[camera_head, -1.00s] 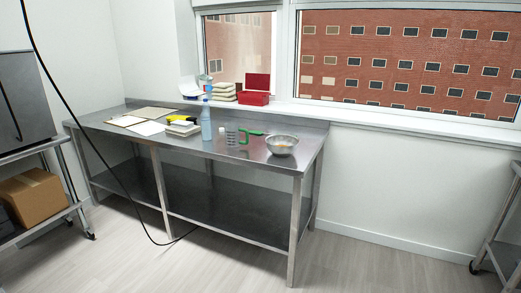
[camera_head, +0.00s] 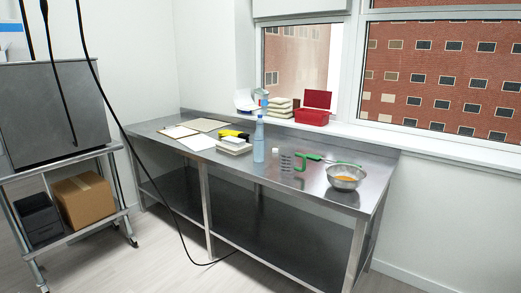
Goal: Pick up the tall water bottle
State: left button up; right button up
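The tall water bottle (camera_head: 259,140) is light blue with a narrow top. It stands upright on the steel table (camera_head: 285,184), near the middle of its length. A stack of pale pads or books is to its left, and a small white-capped item (camera_head: 276,151) is just to its right. Neither of my grippers shows in the head view, and nothing is touching the bottle from my side.
A metal bowl (camera_head: 344,182) with orange contents and a green-handled tool (camera_head: 300,163) lie right of the bottle. Clipboards and papers (camera_head: 197,143) lie left. A red box (camera_head: 312,116) sits on the sill. A cart (camera_head: 62,163) with a cardboard box (camera_head: 84,199) stands left; a black cable hangs before the table.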

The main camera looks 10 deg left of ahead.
aim_at(258, 136)
jog(key=i+z, duration=0.15)
jog(key=i, duration=1.25)
